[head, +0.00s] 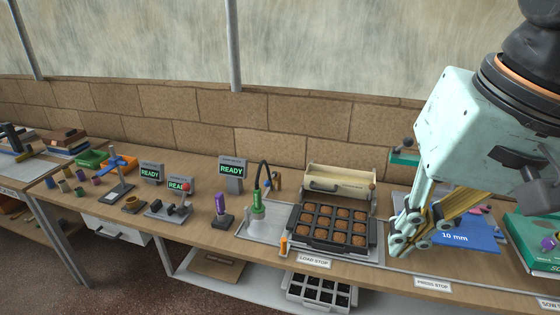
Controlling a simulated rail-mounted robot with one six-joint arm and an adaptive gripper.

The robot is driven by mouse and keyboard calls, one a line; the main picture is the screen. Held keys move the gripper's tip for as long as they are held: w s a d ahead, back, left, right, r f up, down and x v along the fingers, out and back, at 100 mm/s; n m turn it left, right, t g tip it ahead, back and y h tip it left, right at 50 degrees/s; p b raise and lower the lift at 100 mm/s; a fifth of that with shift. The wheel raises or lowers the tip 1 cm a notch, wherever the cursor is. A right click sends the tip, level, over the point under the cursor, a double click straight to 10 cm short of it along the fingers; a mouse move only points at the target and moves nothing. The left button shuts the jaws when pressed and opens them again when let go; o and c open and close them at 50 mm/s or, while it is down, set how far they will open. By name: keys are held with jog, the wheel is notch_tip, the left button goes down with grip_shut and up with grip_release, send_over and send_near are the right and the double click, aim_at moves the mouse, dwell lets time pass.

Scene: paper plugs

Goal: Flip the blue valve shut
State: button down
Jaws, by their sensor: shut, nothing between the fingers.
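My gripper (402,247) is at the right, low over the bench and near the right side of the dark mould tray. It is shut and empty. No part is plainly readable as the blue valve. A small brown and blue fitting (275,181) stands behind the green nozzle (258,205) and its black hose, left of the tray; it is too small to tell its lever position. A blue crosspiece (118,163) sits on a grey stand farther left. My gripper is well to the right of both.
The mould tray (306,241) holds brown plugs, with a cream roller box (342,183) behind it. A purple-handled tool (220,204) stands left of the nozzle. A blue board (470,236) marked 10 mm lies beside my gripper. READY displays (232,171) stand along the back.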

jog(key=w+a+f+m+g+y+p, duration=0.1)
jog(key=w+a+m+y+p, duration=0.2)
jog(key=w, duration=0.8)
jog(key=w+a+f+m+y, duration=0.1)
jog(key=w+a+f+m, duration=0.3)
jog(key=w, duration=0.7)
jog(key=w+a+r+m+g+y+p, duration=0.1)
jog(key=w+a+m+y+p, duration=0.3)
jog(key=w, duration=0.7)
jog(key=w+a+f+m+t, duration=0.1)
jog(key=w+f+m, duration=0.1)
jog(key=w+f, duration=0.35)
jog(key=w+a+f+m, duration=0.1)
jog(key=w+f+m, duration=0.15)
jog(key=w, duration=0.65)
jog(key=m+t+y+p, duration=0.1)
jog(key=m+t+p, duration=0.1)
jog(key=m, duration=0.3)
send_near(271, 179)
jog(key=shift+v, duration=1.6)
jog(key=shift+s+a+f, duration=0.1)
jog(key=shift+f, duration=0.15)
jog(key=x, duration=0.9)
jog(key=shift+a+f, duration=0.2)
jog(key=shift+a, duration=0.05)
jog(key=shift+a+m+t+b, duration=0.15)
jog(key=shift+m+t+b, duration=0.15)
jog(key=shift+b, duration=0.35)
